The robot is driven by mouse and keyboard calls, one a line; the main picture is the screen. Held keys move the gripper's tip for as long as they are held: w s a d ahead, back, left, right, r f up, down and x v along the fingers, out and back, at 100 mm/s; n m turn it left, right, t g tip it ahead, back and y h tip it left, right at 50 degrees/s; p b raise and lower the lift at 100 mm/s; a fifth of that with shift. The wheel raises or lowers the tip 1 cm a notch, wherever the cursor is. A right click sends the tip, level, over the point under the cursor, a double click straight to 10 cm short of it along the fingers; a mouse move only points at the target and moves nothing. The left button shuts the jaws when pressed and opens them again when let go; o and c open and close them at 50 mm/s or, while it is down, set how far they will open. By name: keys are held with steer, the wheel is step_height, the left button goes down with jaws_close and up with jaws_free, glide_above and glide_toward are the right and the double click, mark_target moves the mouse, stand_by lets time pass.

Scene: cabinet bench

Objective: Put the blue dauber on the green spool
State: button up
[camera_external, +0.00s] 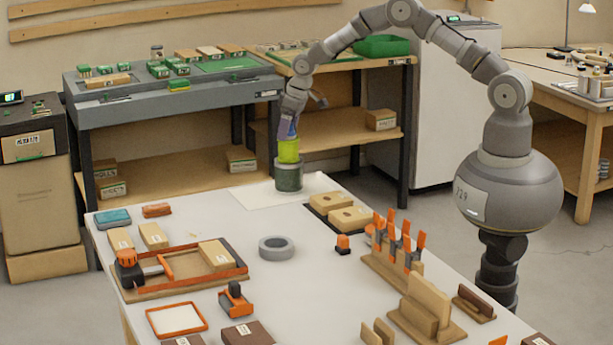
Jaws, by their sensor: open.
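A small blue piece, which looks like the blue dauber (287,128), shows at the far end of the white bench. It is directly above a bright yellow-green piece (288,151), which looks like the green spool. That piece stands on a dark green cylinder (288,178) on a pale sheet. My gripper (290,118) reaches down from above and is open at the blue piece. The fingers are small and partly blend with it, so I cannot tell whether they touch it. The exact contact between blue and green is also too small to tell.
A grey ring (276,247) lies mid-bench. Right of the stack are wooden blocks on a dark tray (341,214) and a rack of orange-handled tools (393,255). An orange-edged wooden tray (184,276) is at front left. The bench is clear around the ring.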

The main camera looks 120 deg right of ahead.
steer(key=p+v, duration=0.2)
steer(key=v, duration=1)
steer(key=w+a+r+n+t+h, duration=0.15)
steer(key=w+a+r, duration=0.25)
steer(key=a+r, duration=0.45)
steer(key=w+a+r+n+t, duration=0.15)
steer(key=w+a+r, duration=0.4)
steer(key=r, duration=0.55)
steer(key=w+a+r+n+t, duration=0.15)
steer(key=w+a+r, duration=0.25)
steer(key=a+r, duration=0.5)
steer(key=s+a+r+n+t, duration=0.2)
steer(key=a+r+t, duration=0.2)
steer(key=a+r, duration=0.9)
steer(key=s+a+r+n+t+y, duration=0.1)
steer(key=s+a+r+t+y, duration=0.1)
steer(key=s+a+r, duration=0.3)
steer(key=s+a+r+n+t+y, duration=0.1)
steer(key=s+a+r+t, duration=0.1)
steer(key=s+a+r, duration=0.4)
step_height(320, 180, up, 4)
steer(key=shift+a+r+y, duration=0.15)
steer(key=shift+a+y, duration=0.1)
steer(key=shift+y, duration=0.1)
steer(key=shift+s+t, duration=0.1)
steer(key=shift+t, duration=0.15)
